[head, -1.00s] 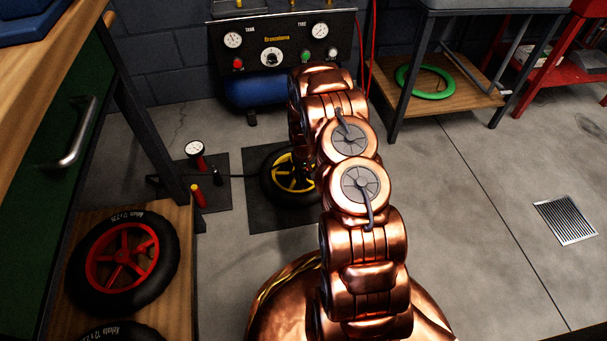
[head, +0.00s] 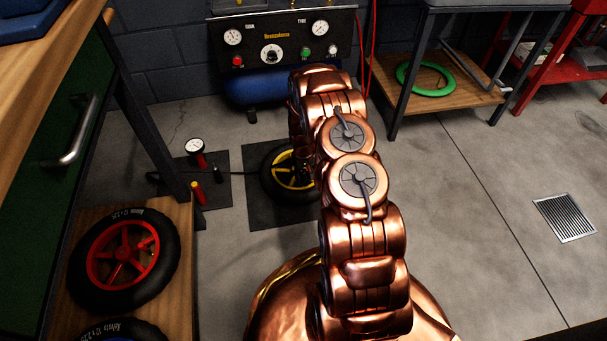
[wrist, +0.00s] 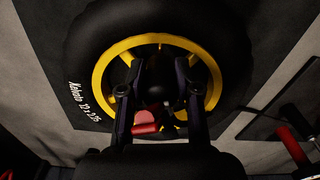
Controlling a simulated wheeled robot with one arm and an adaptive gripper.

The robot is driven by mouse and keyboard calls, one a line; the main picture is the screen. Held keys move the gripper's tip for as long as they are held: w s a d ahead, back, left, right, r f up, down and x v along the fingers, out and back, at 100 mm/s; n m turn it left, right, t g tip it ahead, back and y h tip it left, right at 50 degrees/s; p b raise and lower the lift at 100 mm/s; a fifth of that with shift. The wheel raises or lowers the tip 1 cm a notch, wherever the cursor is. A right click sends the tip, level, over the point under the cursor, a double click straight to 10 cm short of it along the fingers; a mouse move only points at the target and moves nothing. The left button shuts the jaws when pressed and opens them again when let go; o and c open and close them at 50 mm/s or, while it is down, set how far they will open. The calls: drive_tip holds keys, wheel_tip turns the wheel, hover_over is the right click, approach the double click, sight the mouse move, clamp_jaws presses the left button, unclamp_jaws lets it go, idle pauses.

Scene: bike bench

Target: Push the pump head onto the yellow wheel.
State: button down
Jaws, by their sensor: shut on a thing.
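The yellow wheel (head: 281,183), yellow-spoked with a black tyre, lies flat on a dark mat (head: 262,216); my arm hides its right part. In the wrist view the yellow rim (wrist: 104,72) fills the upper middle. My gripper (wrist: 160,102) is over the hub and spokes, its fingers shut on the pump head (wrist: 146,125), a dark piece with a red part. I cannot tell whether the pump head touches the wheel. In the head view the gripper is mostly hidden behind my arm.
The pump's gauge (head: 195,146) and a red-and-yellow handle (head: 198,193) are left of the wheel, with a dark hose running toward it. A red wheel (head: 125,250) rests on a wooden shelf at front left. A compressor (head: 258,92) stands behind.

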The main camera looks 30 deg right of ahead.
drive_tip(key=c, duration=0.7)
unclamp_jaws()
drive_tip(key=shift+r, duration=0.15)
